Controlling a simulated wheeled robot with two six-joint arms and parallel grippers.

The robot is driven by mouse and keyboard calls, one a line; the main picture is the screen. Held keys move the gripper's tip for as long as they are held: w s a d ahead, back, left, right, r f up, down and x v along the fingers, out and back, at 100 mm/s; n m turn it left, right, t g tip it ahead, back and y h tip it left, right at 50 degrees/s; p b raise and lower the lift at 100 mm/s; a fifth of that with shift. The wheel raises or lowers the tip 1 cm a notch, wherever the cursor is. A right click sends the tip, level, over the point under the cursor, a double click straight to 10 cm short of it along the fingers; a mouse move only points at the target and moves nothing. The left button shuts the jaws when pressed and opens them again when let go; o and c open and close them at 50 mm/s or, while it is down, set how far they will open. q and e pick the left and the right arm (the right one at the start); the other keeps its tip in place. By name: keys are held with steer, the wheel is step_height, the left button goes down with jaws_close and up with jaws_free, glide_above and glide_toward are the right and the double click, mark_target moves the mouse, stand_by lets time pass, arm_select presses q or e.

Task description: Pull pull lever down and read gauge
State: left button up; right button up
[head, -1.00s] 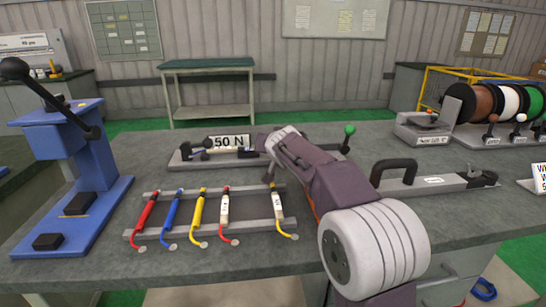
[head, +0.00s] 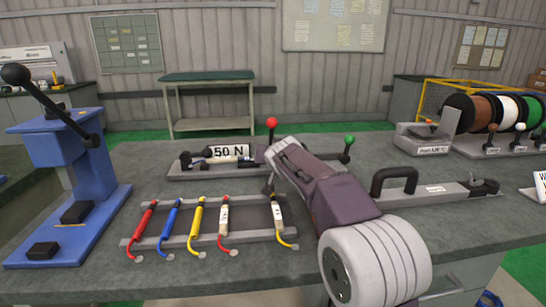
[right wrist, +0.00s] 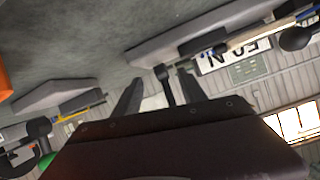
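The test fixture (head: 192,172) lies on the workbench with a white "50 N" plate (head: 229,150). That plate shows upside down in the right wrist view (right wrist: 232,57). A lever with a red ball knob (head: 271,122) stands upright behind my right gripper (head: 269,184); one with a green ball knob (head: 349,140) stands to its right. In the right wrist view my right fingers (right wrist: 160,92) are spread, with a dark knobbed rod (right wrist: 167,84) between them; contact cannot be told. My forearm hides part of the fixture. No gauge reading is legible. My left gripper is not in view.
A blue lever press (head: 55,150) stands at the left. A rack (head: 130,241) with several coloured leads lies in front of the fixture. A black-handled bar tool (head: 435,190) lies to the right, with wire spools (head: 470,112) behind it.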

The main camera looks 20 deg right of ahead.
steer(key=v, duration=0.8)
steer(key=shift+s+r+p, duration=0.1)
steer(key=shift+r+p, duration=0.05)
steer(key=shift+p, duration=0.15)
steer(key=shift+s+a+r, duration=0.1)
steer(key=shift+s+a, duration=0.05)
steer(key=shift+s, duration=0.2)
